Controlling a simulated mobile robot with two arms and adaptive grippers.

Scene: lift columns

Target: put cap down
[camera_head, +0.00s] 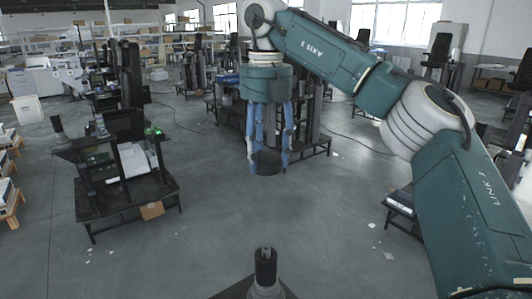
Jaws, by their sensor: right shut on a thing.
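My left gripper is not in view.
Open floor (270,215) lies in the middle. More dark stands are behind.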

